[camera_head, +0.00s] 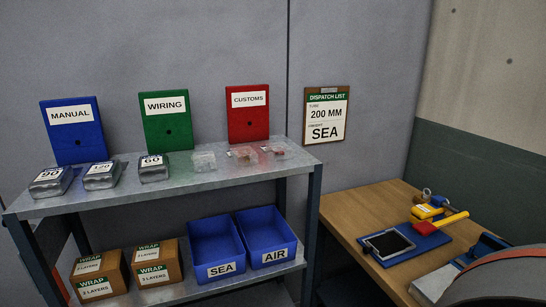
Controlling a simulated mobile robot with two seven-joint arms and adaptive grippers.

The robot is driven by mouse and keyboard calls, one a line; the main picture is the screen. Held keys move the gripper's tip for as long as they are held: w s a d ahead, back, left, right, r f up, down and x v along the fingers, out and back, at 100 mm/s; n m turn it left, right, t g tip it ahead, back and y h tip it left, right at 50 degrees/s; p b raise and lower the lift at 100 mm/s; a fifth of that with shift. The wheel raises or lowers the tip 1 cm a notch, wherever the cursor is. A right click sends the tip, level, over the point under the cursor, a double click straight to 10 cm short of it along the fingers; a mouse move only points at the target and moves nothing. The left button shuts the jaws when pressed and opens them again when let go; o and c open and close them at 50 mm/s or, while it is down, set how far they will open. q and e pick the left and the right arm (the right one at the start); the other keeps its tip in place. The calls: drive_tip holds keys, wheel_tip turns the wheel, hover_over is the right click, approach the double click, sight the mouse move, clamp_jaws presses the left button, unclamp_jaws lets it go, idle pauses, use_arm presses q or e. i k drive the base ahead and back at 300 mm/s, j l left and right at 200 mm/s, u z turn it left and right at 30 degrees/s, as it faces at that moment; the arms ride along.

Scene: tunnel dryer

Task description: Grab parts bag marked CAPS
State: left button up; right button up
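Several small clear bags lie on the right part of the top shelf: a left bag (203,160) with pale contents, a middle bag (243,154) with some reddish contents, and a right bag (277,150) with a reddish mark or content. Their markings are too small to read, so I cannot tell which one is marked CAPS. Neither of my grippers shows in the head view.
The metal shelf (215,178) also holds grey packs marked 90 (50,184), 120 (102,177) and 60 (153,170). MANUAL, WIRING and CUSTOMS binders stand behind. WRAP boxes and blue SEA and AIR bins (215,245) sit below. A wooden table (375,205) carries tools.

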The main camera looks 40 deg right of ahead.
sight(279, 151)
drive_tip(key=j+z, duration=0.15)
drive_tip(key=z, duration=0.2)
drive_tip(key=k+j+z, duration=0.1)
drive_tip(key=z, duration=0.25)
drive_tip(key=k+z, duration=0.1)
drive_tip(key=z, duration=0.2)
